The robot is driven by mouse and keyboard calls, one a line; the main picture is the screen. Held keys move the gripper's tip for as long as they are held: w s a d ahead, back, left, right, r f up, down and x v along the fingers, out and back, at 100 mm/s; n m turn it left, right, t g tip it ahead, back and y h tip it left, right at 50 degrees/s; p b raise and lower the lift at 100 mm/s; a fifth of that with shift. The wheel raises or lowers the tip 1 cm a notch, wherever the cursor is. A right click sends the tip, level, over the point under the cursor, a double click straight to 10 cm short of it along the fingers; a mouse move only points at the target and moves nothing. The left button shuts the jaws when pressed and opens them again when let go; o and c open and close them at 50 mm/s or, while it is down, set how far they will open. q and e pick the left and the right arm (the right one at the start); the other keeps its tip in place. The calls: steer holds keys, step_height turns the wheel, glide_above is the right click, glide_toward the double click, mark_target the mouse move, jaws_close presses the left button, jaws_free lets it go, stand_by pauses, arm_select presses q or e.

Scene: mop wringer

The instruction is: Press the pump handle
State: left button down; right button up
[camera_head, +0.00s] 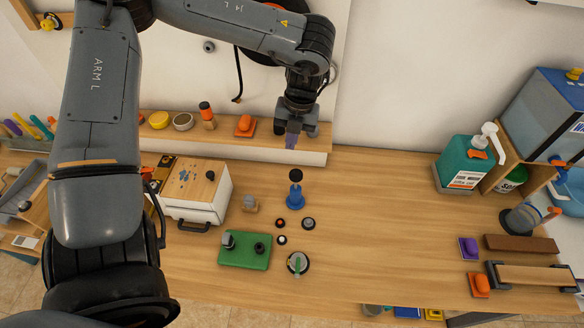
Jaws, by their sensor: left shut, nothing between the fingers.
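My left gripper (292,140) hangs fingers down in front of the back shelf, shut and empty. Just below it in the picture, a small blue stand with a black knob on top (295,198) stands upright on the wooden table. The gripper looks apart from the knob; the exact height gap is hard to tell. A teal bottle (467,163) with a white pump head (489,138) stands at the back right, far from the gripper. I cannot tell which of these carries the task's pump handle. My right gripper does not show.
A white box with a wooden lid (197,190) stands left of the blue stand. A green block (245,251) and small round knobs (308,224) lie in front. The back shelf (270,142) holds several small items. The table (380,220) right of centre is clear.

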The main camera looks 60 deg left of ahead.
arm_select(q)
steer(key=r, duration=0.1)
steer(key=w+r+t, duration=0.1)
steer(key=d+r+b, duration=0.1)
steer(key=shift+w+r+t+h, duration=0.2)
steer(key=shift+t+h, duration=0.1)
steer(key=shift+t, duration=0.1)
steer(key=p, duration=0.2)
glide_toward(297, 173)
step_height(297, 173, down, 5)
steer(key=shift+s+f, duration=0.1)
steer(key=shift+f, duration=0.8)
